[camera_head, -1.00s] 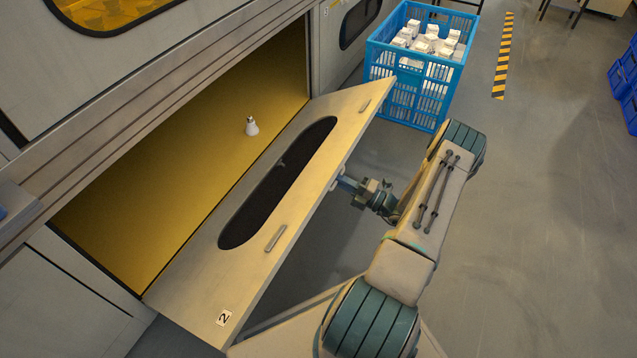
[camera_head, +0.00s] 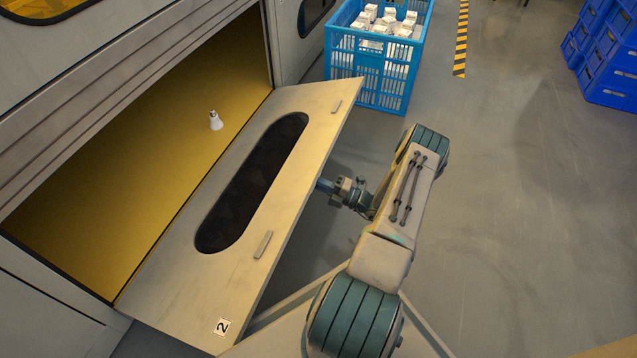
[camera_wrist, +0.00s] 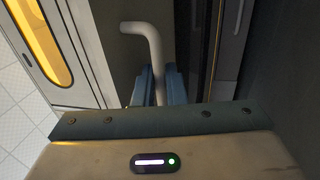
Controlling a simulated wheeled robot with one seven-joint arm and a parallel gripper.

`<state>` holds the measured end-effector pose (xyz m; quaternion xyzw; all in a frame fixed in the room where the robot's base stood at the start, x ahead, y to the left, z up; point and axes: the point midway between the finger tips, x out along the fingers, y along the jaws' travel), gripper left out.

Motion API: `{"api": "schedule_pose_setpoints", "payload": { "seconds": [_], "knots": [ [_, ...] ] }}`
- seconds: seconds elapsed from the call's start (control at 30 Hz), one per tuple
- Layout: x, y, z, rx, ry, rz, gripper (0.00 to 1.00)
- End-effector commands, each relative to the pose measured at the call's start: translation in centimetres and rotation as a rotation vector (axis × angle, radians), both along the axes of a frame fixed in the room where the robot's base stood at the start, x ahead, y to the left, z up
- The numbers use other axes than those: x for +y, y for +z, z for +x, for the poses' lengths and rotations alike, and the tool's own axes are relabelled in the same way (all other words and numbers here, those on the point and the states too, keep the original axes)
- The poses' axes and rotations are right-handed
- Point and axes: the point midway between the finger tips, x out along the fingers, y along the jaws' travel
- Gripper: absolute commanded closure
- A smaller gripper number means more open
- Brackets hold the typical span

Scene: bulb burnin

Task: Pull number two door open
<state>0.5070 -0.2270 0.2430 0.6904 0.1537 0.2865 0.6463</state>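The number two door (camera_head: 222,292) is a grey drop-down panel with a dark oval window and a "2" label (camera_head: 221,326) near its lower corner. It hangs tilted outward from its bottom edge, partway down, with the yellow-lit chamber (camera_head: 120,195) showing behind it. My gripper (camera_head: 322,186) is at the door's outer side, its tips partly hidden by the door edge. In the wrist view, my blue fingers (camera_wrist: 159,86) sit on both sides of a pale bent bar handle (camera_wrist: 155,45) and appear closed on it.
A white bulb (camera_head: 215,121) stands inside the chamber. A blue crate (camera_head: 383,78) of white boxes stands on the floor beyond the door. Blue crates (camera_head: 612,70) are stacked at the far right. The floor right of my arm is clear.

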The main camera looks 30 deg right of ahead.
Motion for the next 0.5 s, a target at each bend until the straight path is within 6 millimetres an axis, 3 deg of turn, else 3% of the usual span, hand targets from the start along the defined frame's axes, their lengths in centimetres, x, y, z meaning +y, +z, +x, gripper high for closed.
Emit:
{"api": "schedule_pose_setpoints", "payload": {
  "seconds": [0.03, 0.07, 0.5],
  "knots": [
    [0.4, 0.0, 0.4, -0.002, 0.005, 0.001, 0.76],
    [0.4, 0.1, 0.4, -0.002, 0.005, 0.002, 0.69],
    [-1.5, 0.0, -1.3, -0.002, -0.015, 0.000, 0.69]
  ]
}}
